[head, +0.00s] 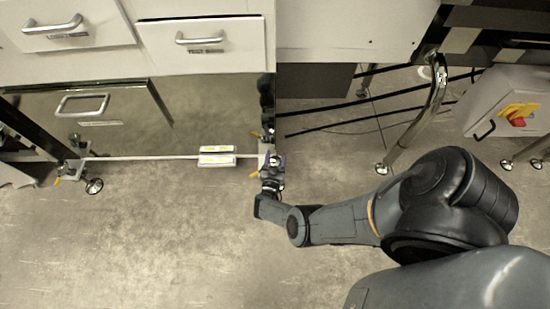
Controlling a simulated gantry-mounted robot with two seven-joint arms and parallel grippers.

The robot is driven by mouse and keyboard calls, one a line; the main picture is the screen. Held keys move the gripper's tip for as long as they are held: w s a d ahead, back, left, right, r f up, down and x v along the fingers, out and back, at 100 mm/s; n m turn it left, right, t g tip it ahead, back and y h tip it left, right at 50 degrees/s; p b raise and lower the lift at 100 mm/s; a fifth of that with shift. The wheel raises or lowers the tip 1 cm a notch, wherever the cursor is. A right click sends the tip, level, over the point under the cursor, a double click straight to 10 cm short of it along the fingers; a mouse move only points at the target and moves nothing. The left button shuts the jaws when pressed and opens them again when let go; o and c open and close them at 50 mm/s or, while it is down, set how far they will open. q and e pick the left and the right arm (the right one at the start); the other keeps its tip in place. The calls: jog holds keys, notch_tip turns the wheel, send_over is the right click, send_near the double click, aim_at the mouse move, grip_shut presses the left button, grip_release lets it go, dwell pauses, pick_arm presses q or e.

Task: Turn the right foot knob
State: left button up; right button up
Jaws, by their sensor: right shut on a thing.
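The right foot knob (274,160) is at the lower right end of the checkweigher frame, close to the floor. It is small and mostly hidden by my right gripper (272,172). My right gripper is shut on the knob, with my right arm reaching in from the right. A yellow tab (255,174) sticks out just left of the gripper. My left gripper is not in view. How far the knob is turned cannot be told.
White drawers (205,48) hang above. A curved chrome leg (428,110) and a grey box with a red button (517,122) stand right. The floor in front is clear.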

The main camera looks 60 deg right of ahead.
jog(key=shift+m+g, duration=0.6)
jog(key=shift+g, duration=0.3)
jog(key=shift+s+h, duration=0.1)
jog(key=shift+h, duration=0.2)
jog(key=o, duration=1)
jog(key=shift+c, duration=0.2)
jog(key=shift+d, duration=0.1)
jog(key=shift+a, duration=0.4)
jog(key=p+v, duration=0.1)
jog(key=v, duration=0.9)
